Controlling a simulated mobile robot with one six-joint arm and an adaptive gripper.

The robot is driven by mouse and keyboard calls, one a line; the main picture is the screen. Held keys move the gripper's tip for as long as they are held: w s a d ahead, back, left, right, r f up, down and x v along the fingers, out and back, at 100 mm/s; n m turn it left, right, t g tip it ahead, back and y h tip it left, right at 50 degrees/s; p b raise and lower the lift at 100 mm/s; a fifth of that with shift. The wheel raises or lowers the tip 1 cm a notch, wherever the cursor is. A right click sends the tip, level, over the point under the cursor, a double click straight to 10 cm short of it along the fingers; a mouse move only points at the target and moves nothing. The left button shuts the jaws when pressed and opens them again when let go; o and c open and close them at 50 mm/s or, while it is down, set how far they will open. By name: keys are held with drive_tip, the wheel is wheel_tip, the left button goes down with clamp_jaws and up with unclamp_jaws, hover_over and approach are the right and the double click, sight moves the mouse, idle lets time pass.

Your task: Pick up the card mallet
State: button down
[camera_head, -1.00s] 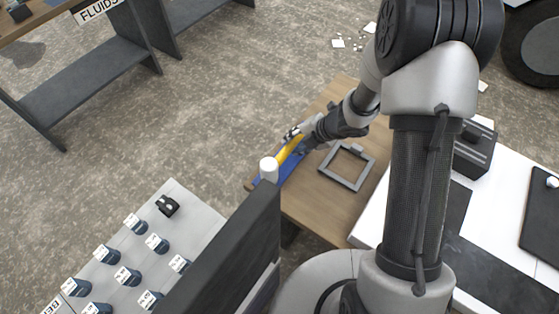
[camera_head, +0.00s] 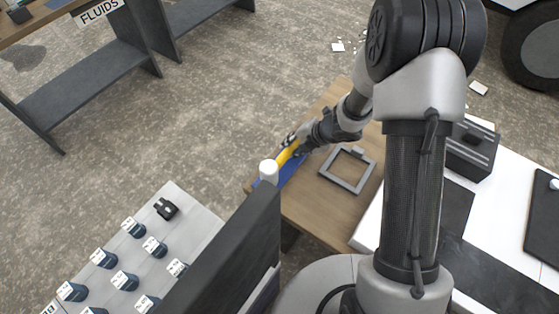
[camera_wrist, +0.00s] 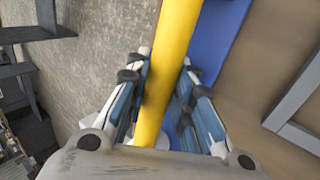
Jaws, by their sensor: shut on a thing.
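The mallet shows as a yellow handle (camera_head: 287,154) over the blue mat (camera_head: 293,169) at the left part of the wooden table. My gripper (camera_head: 294,143) is shut on this handle. In the wrist view the yellow handle (camera_wrist: 172,50) runs between the two fingers of my gripper (camera_wrist: 168,75) and leaves the top of the picture. A white cylinder (camera_head: 268,171) shows at the handle's lower end in the head view; I cannot tell whether it belongs to the mallet. Whether the handle still touches the mat is unclear.
A grey square frame (camera_head: 347,169) lies on the wooden table (camera_head: 310,208) right of the mat. A dark upright panel (camera_head: 235,245) stands close in front. A grey board (camera_head: 190,208) with several dark blue containers is at lower left. A dark box (camera_head: 470,150) sits on the white surface at right.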

idle(0.3)
wheel_tip(320, 180, up, 28)
drive_tip(key=p, duration=1.5)
drive_tip(key=shift+p, duration=0.35)
drive_tip(key=c, duration=1.9)
unclamp_jaws()
clamp_jaws()
drive_tip(key=shift+r, duration=0.1)
